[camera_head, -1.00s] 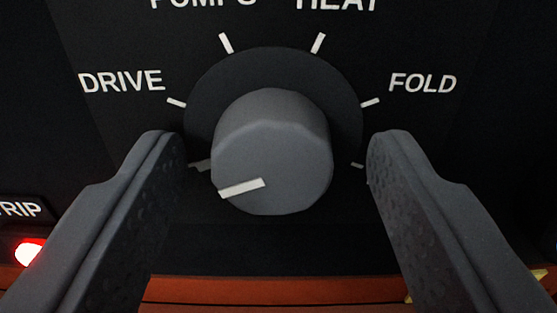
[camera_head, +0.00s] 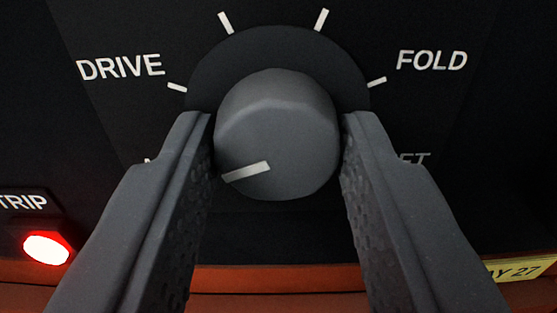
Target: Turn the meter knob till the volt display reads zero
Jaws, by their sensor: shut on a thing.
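The meter knob (camera_head: 278,125) is a round grey knob with a white pointer line on its face. It sits on a dark round plate in the middle of the view. Its pointer aims left and slightly down, below the DRIVE mark, toward a position partly hidden by the left finger. My gripper (camera_head: 278,145) has one finger on each side of the knob and is shut on it. No volt display is in view.
The black panel carries the labels DRIVE (camera_head: 120,67) and FOLD (camera_head: 432,61); another label at right is mostly hidden. A red lamp (camera_head: 46,248) labelled TRIP glows at lower left. A yellow tag (camera_head: 520,269) is at lower right, by an orange-red strip.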

